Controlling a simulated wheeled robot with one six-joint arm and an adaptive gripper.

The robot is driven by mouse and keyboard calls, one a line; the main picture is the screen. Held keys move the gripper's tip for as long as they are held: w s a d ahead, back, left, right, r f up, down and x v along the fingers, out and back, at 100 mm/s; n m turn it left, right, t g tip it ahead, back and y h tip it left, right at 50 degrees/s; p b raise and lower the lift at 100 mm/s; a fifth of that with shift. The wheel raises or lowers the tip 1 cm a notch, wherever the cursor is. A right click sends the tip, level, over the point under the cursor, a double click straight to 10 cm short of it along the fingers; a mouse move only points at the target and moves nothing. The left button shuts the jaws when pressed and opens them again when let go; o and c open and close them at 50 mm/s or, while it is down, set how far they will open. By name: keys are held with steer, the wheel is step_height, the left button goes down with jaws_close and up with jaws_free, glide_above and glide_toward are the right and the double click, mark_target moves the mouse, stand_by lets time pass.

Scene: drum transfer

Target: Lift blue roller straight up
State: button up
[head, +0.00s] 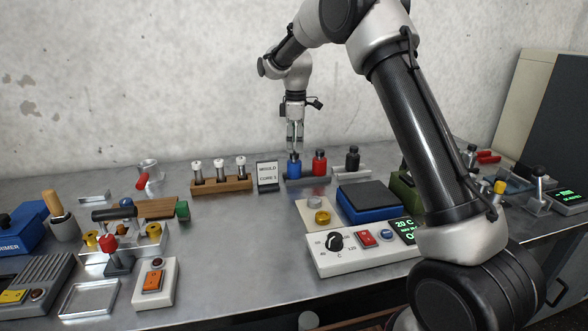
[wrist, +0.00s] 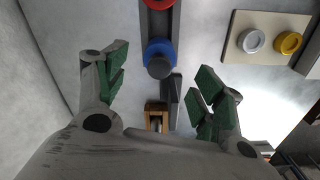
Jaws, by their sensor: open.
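The blue roller (head: 294,166) stands upright with a dark top in a low grey rack (head: 334,174) at the back of the bench, at the rack's left end. My gripper (head: 295,147) points down right above it, its fingertips at about the height of the roller's top. In the wrist view the blue roller (wrist: 156,48) shows between the two spread green-padded fingers (wrist: 161,78), a little toward the picture's top. Both fingers look apart from it. My gripper is open and empty.
A red roller (head: 320,162) and a black roller (head: 353,158) stand to the right in line. A "MOULD CORES" sign (head: 268,175) is close on the left, beside a wooden rack (head: 221,184) of silver-topped pieces. A control box (head: 365,245) and blue block (head: 368,199) are in front.

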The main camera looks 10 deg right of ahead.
mark_target(295, 165)
step_height(295, 165, down, 9)
steer(key=shift+w+a, duration=0.1)
steer(key=shift+a, duration=0.05)
stand_by(0.4)
steer(key=c, duration=1.4)
